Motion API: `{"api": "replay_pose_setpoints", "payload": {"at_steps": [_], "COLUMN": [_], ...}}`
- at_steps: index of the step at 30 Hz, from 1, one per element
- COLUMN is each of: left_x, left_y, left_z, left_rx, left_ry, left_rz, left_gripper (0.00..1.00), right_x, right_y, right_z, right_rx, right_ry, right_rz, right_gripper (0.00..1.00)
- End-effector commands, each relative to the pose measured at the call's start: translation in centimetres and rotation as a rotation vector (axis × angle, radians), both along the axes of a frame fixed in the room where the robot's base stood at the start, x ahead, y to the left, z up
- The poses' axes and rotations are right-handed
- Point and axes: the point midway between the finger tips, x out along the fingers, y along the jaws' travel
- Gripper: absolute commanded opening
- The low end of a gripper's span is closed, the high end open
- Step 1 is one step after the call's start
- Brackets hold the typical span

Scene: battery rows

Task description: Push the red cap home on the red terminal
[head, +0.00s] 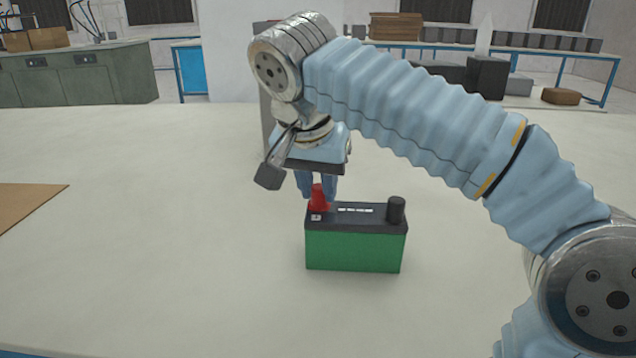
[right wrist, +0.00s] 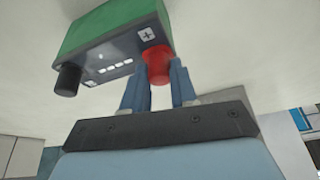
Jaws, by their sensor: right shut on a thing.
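A green battery (head: 354,250) with a dark top stands upright on the pale table. The red cap (head: 319,198) is at the left end of its top, by the plus mark. My right gripper (head: 317,190) points down from above with its blue fingers shut on the red cap. In the right wrist view the red cap (right wrist: 157,63) sits between the two fingertips (right wrist: 159,78), against the battery's top (right wrist: 110,52). The red terminal is hidden under the cap, so I cannot tell how far down the cap sits. My left gripper is not in view.
A black cap (head: 396,208) stands at the right end of the battery top. A brown board (head: 25,205) lies at the table's left edge. The pale table (head: 180,240) around the battery is clear. Benches and boxes stand far behind.

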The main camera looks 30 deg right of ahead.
Motion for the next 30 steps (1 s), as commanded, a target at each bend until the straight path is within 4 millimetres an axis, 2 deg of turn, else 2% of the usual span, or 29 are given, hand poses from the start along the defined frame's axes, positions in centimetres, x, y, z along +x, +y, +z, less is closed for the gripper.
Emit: {"api": "replay_pose_setpoints", "payload": {"at_steps": [10,11,16,22,27,30], "left_x": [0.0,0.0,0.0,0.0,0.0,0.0], "left_y": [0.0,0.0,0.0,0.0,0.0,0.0], "left_z": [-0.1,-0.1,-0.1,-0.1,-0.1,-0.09], "left_rx": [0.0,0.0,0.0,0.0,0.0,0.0], "left_ry": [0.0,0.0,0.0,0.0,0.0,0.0], "left_rz": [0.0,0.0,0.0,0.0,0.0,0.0], "left_gripper": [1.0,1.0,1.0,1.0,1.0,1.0], "right_x": [0.0,0.0,0.0,0.0,0.0,0.0], "right_y": [0.0,0.0,0.0,0.0,0.0,0.0], "right_z": [-0.18,-0.18,-0.17,-0.15,-0.14,-0.14], "right_rx": [0.0,0.0,0.0,0.0,0.0,0.0], "right_ry": [0.001,0.002,0.001,0.001,0.001,0.0], "right_rz": [0.0,0.001,0.0,0.0,0.0,0.0], "right_gripper": [0.0,0.3,0.56,0.57,0.81,0.82]}}
